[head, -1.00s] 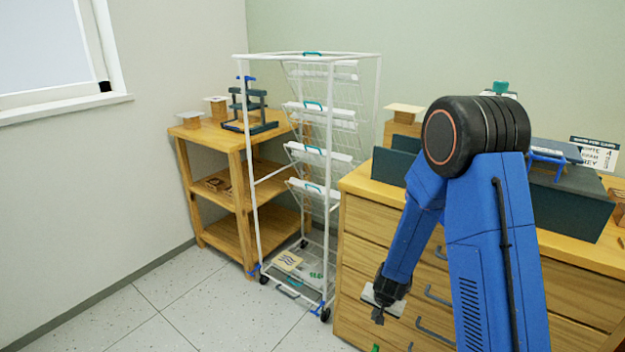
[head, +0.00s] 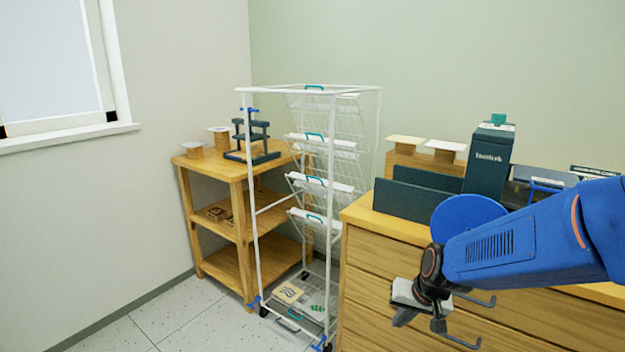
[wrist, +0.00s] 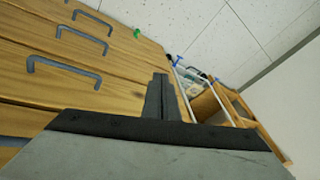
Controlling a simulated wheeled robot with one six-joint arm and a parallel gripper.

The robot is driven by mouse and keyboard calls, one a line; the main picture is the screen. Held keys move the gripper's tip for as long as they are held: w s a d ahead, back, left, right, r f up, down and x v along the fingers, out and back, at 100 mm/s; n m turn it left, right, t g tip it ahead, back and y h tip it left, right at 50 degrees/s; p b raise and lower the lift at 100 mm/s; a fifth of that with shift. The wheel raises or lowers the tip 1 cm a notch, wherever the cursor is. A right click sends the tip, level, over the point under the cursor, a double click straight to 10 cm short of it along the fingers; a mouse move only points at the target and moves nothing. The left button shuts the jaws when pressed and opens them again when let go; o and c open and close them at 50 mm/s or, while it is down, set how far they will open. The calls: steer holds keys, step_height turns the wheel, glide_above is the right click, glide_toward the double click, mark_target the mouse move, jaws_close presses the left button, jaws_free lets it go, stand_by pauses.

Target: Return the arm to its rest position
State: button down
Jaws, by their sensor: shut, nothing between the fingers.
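My gripper (head: 402,318) is in front of the wooden drawer cabinet (head: 378,262), at the lower right of the head view. My blue arm reaches in from the right edge and is folded low across the cabinet front. In the wrist view the fingers (wrist: 160,98) are together with nothing between them. The wrist view looks along the drawer fronts (wrist: 60,75) toward the floor. My gripper appears apart from the cabinet, though the exact gap cannot be told.
A white wire drying rack (head: 257,200) on castors stands left of the cabinet. A wooden shelf unit (head: 240,170) with a dark press (head: 252,142) is behind it. Grey drawer handles (wrist: 62,66) stick out near my gripper. The floor (head: 165,315) at front left is clear.

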steer(key=s+d+r, duration=0.2)
steer(key=s+r, duration=0.2)
steer(key=s, duration=0.3)
steer(key=s+d+r+n+h, duration=0.1)
steer(key=s+d+r, duration=0.1)
steer(key=s+r, duration=0.2)
steer(key=s+d+r+n, duration=0.1)
steer(key=s+r, duration=0.3)
steer(key=s, duration=0.6)
steer(key=shift+s+d+t+h, duration=0.3)
steer(key=shift+d+h, duration=0.1)
steer(key=shift+d, duration=0.4)
